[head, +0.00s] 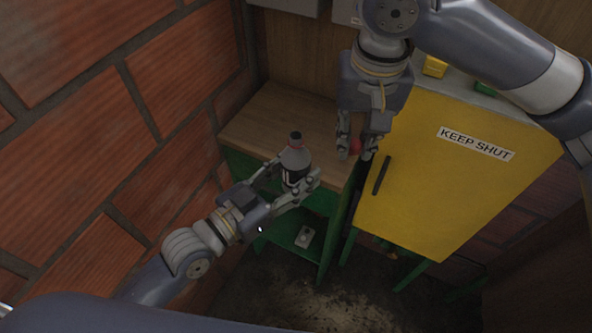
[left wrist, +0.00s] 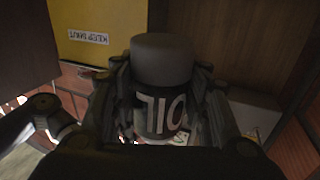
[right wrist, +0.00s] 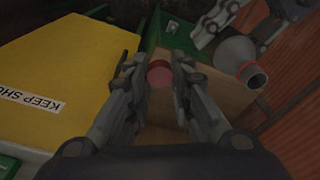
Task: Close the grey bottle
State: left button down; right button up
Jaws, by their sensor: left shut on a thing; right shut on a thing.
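The grey bottle (head: 295,158) stands roughly upright between the fingers of my left gripper (head: 292,180), which is shut on its dark label band. In the left wrist view the bottle (left wrist: 162,60) shows its grey body and the white letters OIL upside down. Its open neck shows in the right wrist view, where the bottle (right wrist: 235,55) is at the upper right. My right gripper (head: 355,153) is shut on a red cap (head: 355,146), to the right of the bottle and apart from it. The cap (right wrist: 159,74) sits between the fingertips in the right wrist view.
A wooden-topped green bench (head: 262,110) lies behind and beneath the grippers. A yellow cabinet (head: 455,170) marked KEEP SHUT stands close at the right. A brick wall (head: 100,120) bounds the left. A small light object (head: 305,237) lies on the lower green shelf.

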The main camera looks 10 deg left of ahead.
notch_tip(320, 180, up, 9)
send_over(296, 136)
jog(key=shift+s+r, duration=0.1)
jog(key=shift+r, duration=0.1)
jog(key=shift+f, duration=2.05)
jog(key=shift+f, duration=0.9)
jog(key=shift+f, duration=0.55)
